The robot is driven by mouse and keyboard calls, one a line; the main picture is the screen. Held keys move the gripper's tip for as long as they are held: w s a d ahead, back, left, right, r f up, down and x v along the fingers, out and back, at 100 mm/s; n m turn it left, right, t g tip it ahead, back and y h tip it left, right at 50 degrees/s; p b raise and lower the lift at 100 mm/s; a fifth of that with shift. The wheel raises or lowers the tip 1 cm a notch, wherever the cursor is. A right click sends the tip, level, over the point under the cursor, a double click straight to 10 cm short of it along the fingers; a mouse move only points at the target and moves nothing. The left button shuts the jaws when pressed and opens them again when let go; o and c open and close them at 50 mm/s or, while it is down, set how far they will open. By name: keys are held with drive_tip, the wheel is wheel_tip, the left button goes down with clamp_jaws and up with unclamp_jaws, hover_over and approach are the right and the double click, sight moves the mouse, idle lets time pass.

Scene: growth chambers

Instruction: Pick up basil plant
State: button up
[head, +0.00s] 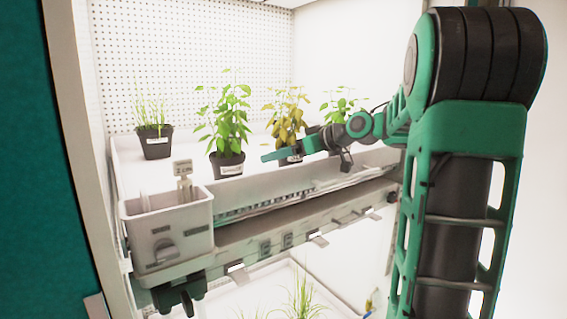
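Several plants in dark, labelled pots stand in a row on the chamber's upper shelf; the labels are too small to read, so I cannot tell for sure which is basil. A broad-leaved green plant (228,118) stands left of my gripper. A yellowing leafy plant (286,112) stands just behind my gripper, its pot partly hidden. Another green leafy plant (341,106) is farther right, its pot hidden by my arm. My gripper (282,154) points left across the front of the yellowing plant's pot. I see no plant held, and its finger gap is not clear.
A grass-like plant (153,116) stands at the far left of the shelf. A pale bin (165,236) with a tag in it hangs at the front left corner. The raised shelf front (290,188) runs below my gripper. More grassy plants (302,296) grow on the level below.

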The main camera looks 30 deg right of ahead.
drive_tip(key=shift+x, duration=0.75)
drive_tip(key=shift+c, duration=0.2)
drive_tip(key=c, duration=1.3)
